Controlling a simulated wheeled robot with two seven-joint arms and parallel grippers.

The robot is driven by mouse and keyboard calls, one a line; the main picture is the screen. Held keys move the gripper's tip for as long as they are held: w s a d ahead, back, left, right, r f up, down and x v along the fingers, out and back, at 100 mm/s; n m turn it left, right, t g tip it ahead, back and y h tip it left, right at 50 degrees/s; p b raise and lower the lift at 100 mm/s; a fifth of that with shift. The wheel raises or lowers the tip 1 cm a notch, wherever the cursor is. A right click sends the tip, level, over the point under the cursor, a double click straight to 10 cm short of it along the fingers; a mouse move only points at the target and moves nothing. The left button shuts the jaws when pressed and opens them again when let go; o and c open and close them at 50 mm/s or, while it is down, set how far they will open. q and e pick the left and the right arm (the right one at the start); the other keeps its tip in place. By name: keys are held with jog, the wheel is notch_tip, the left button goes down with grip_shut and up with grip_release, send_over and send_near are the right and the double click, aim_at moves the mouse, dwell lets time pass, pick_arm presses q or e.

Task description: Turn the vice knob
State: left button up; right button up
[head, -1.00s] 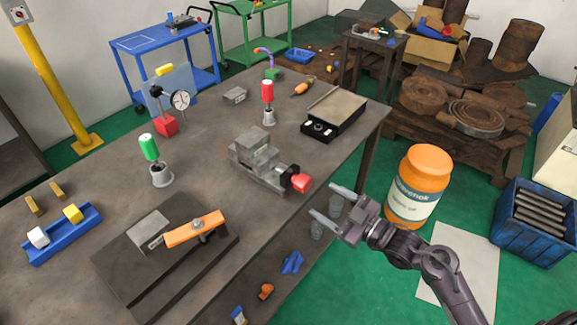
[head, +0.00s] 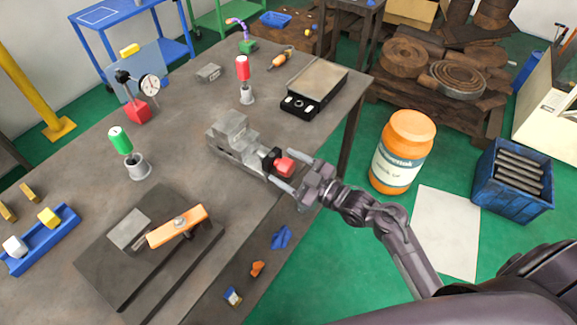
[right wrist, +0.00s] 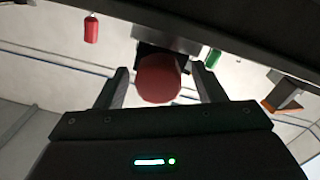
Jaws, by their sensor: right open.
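The grey vice (head: 235,140) sits near the table's right edge, with its red knob (head: 284,167) on a black collar facing my right gripper. My right gripper (head: 283,170) is open, its two fingers on either side of the knob. In the right wrist view the round red knob (right wrist: 158,79) shows between the two open fingers (right wrist: 158,85), with gaps visible on both sides. I cannot tell whether a finger touches it. My left gripper is not in view.
The dark table (head: 180,100) holds a red-handled tool (head: 243,70), a green-handled tool (head: 120,141), a flat black-edged plate device (head: 315,85), and a fixture with an orange clamp bar (head: 177,226).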

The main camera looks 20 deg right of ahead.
jog(key=shift+c, duration=0.9)
jog(key=shift+w, duration=0.1)
jog(key=c, duration=0.8)
jog(key=m+p, duration=0.2)
jog(key=shift+r+p, duration=0.3)
jog(key=shift+m+p, duration=0.35)
jog(key=shift+m, duration=0.35)
jog(key=shift+f+m, duration=0.25)
jog(key=shift+m, duration=0.25)
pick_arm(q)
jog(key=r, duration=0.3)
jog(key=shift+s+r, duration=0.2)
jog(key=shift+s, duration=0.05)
pick_arm(e)
jog(key=o, duration=1)
